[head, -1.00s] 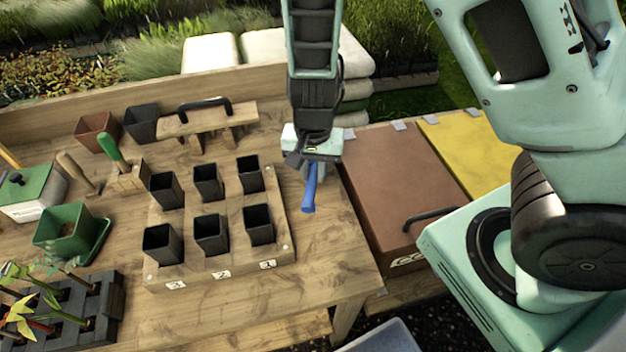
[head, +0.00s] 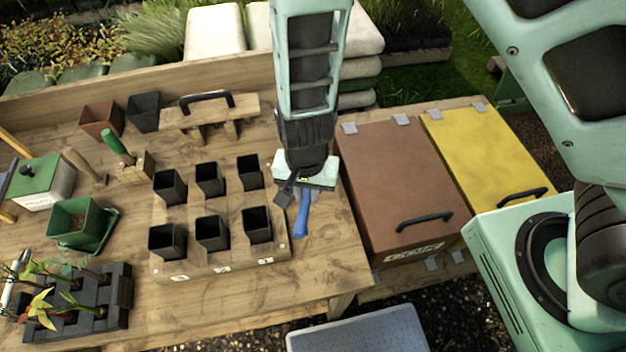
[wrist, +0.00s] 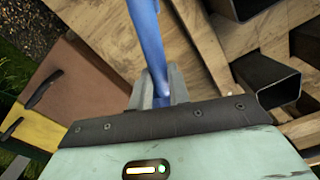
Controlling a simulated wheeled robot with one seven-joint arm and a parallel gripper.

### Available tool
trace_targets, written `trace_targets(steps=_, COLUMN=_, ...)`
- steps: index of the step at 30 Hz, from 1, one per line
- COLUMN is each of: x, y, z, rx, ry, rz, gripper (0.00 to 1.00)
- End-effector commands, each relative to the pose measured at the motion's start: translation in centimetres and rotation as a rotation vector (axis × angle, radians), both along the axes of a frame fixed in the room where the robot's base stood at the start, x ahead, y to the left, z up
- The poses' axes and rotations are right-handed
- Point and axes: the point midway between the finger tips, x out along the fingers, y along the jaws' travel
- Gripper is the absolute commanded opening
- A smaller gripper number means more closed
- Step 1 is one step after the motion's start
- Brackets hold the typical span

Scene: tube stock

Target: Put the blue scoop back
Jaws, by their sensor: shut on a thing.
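The blue scoop (head: 301,218) is in my gripper (head: 299,198), which is shut on it. The scoop points down and slightly toward the front, over the right end of the wooden bench beside the block of black pots. In the wrist view the blue scoop (wrist: 148,40) runs up from between the fingers (wrist: 160,92); its far end is cut off by the frame. I cannot tell whether it touches the bench.
Several black square pots stand in a wooden block (head: 220,262) left of my gripper. A brown lidded bin (head: 395,180) and a yellow one (head: 490,160) stand to the right. A green-handled tool (head: 118,146) stands in a wooden holder. A grey tub (head: 357,335) is in front.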

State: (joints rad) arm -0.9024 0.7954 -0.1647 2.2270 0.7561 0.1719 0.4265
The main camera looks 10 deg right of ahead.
Motion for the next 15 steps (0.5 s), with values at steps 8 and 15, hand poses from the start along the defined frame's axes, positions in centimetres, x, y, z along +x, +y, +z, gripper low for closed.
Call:
trace_targets(steps=8, x=0.0, y=0.0, z=-3.3, rx=0.000, ry=-0.001, rz=-0.002, gripper=0.00)
trace_targets(steps=15, x=0.0, y=-0.1, z=-5.6, rx=0.000, ry=-0.001, rz=0.000, gripper=0.00)
